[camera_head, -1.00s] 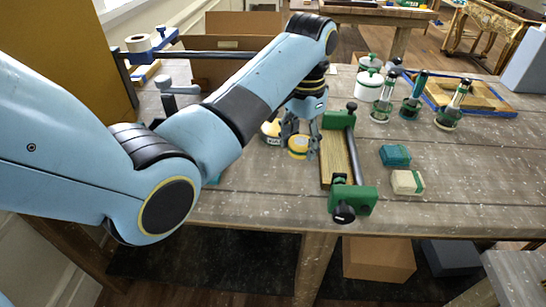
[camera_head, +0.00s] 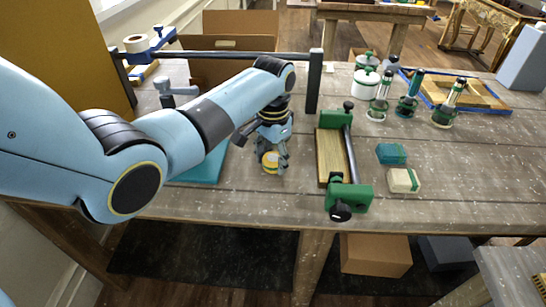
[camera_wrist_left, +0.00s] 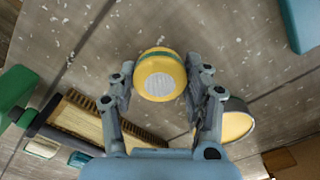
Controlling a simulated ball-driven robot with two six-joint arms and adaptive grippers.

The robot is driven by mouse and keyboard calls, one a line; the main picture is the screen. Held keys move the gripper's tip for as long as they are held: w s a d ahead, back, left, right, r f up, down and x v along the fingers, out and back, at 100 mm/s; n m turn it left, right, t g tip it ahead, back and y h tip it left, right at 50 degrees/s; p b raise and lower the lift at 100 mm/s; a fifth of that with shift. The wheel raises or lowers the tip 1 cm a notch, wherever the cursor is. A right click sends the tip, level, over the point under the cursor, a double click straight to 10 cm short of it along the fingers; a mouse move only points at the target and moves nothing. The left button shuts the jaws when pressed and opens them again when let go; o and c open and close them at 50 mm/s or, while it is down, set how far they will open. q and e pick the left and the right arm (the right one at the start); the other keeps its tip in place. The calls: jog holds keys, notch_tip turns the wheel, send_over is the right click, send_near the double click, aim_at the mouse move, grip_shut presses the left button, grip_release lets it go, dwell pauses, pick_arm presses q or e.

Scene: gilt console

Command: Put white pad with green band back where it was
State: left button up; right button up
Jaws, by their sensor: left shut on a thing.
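The white pad with a green band (camera_head: 404,180) lies on the wooden table, right of the green-ended clamp and in front of a teal pad (camera_head: 391,154). It also shows small at the lower left of the left wrist view (camera_wrist_left: 42,148). My left gripper (camera_head: 271,163) is away to its left, on the other side of the clamp. It is shut on a round yellow tin (camera_wrist_left: 160,76) with a pale top, which also shows in the head view (camera_head: 270,162). Whether the tin touches the table is unclear. My right gripper is not in view.
The green-ended clamp (camera_head: 352,196) with a wooden board stands between my left gripper and the pads. A dark tin with a yellow top (camera_wrist_left: 238,122) is close beside my gripper. White jars (camera_head: 367,83) and several upright tools stand behind. The table right of the pads is clear.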

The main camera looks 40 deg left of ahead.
aim_at(273, 157)
pick_arm(q)
jog(key=o, duration=0.7)
jog(key=shift+f, duration=0.1)
jog(key=o, duration=0.4)
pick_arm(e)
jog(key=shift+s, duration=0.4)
pick_arm(q)
notch_tip(273, 157, up, 12)
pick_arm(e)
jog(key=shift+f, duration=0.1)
